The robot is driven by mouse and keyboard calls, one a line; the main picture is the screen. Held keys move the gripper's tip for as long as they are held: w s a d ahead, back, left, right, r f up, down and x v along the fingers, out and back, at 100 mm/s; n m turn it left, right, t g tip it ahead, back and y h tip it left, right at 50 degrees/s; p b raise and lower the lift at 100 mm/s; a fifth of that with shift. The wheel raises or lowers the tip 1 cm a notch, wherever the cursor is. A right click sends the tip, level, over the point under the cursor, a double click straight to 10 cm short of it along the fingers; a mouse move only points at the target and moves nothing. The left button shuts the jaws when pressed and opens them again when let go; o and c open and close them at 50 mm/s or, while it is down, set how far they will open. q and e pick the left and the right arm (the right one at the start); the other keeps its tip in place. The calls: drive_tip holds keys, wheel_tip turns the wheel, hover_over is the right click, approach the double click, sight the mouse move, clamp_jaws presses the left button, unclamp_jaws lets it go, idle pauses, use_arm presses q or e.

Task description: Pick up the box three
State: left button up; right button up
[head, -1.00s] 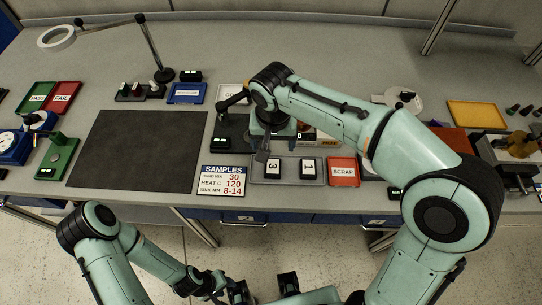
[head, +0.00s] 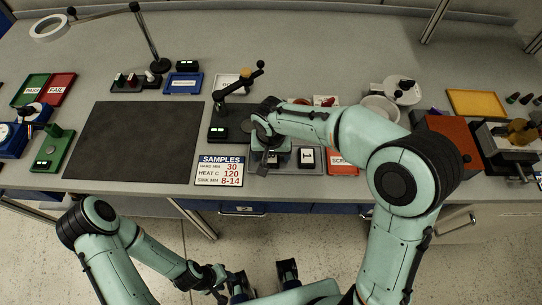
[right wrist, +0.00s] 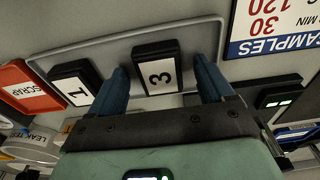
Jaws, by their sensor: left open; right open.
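Box three, a small dark box with a white label marked 3, stands on a grey tray (right wrist: 110,41) in the right wrist view (right wrist: 158,68). My right gripper (right wrist: 162,78) is open, with one blue finger on each side of box three; whether the fingers touch it I cannot tell. In the head view my right gripper (head: 266,163) is over the left part of the tray and largely hides box three. My left gripper (head: 230,284) is low at the bottom of the head view, away from the table, and holds nothing that I can see.
A box marked 1 (right wrist: 75,85) stands beside box three, close to one finger. A red scrap tray (head: 343,162) lies to the right and a samples card (head: 220,170) to the left. A black stand (head: 224,120) is just behind. The dark mat (head: 135,142) is bare.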

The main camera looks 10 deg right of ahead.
drive_tip(key=c, duration=1.2)
drive_tip(key=shift+o, duration=0.2)
drive_tip(key=shift+r, duration=0.1)
use_arm(q)
drive_tip(key=w+r+p, duration=0.3)
drive_tip(key=r+p, duration=0.2)
drive_tip(key=r, duration=0.1)
drive_tip(key=shift+w, duration=0.25)
use_arm(e)
wheel_tip(320, 180, up, 23)
